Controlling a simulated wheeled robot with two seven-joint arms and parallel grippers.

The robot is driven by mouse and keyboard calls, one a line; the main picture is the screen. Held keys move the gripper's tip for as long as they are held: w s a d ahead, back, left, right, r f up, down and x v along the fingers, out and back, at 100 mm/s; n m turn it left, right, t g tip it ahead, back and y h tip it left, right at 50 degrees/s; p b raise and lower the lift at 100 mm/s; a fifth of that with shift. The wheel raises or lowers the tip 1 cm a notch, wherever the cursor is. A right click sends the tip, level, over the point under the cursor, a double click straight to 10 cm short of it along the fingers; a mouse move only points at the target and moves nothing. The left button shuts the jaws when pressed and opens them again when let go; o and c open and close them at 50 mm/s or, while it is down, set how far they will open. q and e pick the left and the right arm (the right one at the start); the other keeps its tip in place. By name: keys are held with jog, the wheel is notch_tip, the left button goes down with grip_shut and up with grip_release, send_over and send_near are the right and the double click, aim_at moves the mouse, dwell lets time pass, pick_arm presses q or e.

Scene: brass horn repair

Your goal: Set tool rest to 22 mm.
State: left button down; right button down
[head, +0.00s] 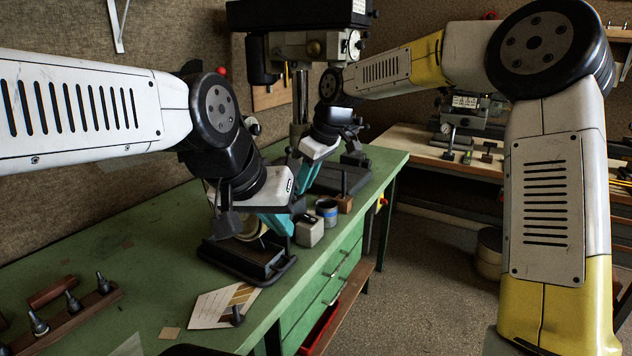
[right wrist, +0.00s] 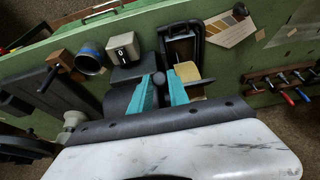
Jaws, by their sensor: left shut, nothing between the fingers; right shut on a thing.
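The machine on the green bench has a black base (head: 285,268) and a pale tan wheel (right wrist: 188,71). My left gripper (head: 281,226) is shut and empty, in front of the machine's upper part, and hides much of it. My right gripper (head: 304,182) is farther back. Its teal fingers (right wrist: 160,90) show in the right wrist view, closed on a small dark part (right wrist: 160,77) just left of the wheel. I cannot tell for certain that this part is the tool rest. No millimetre setting can be read.
A drill press (head: 300,80) stands behind. A card (head: 215,306) and a tool rack (head: 90,307) lie at the front left.

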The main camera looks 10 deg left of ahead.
jog(key=shift+s+d+r, duration=0.2)
jog(key=shift+d+r, duration=0.35)
jog(key=shift+d, duration=0.2)
jog(key=c, duration=1.3)
grip_release()
jog(key=shift+o, duration=0.2)
jog(key=v, duration=0.7)
jog(key=shift+d+r, duration=0.2)
jog(key=shift+r, duration=0.15)
jog(key=shift+s, duration=0.1)
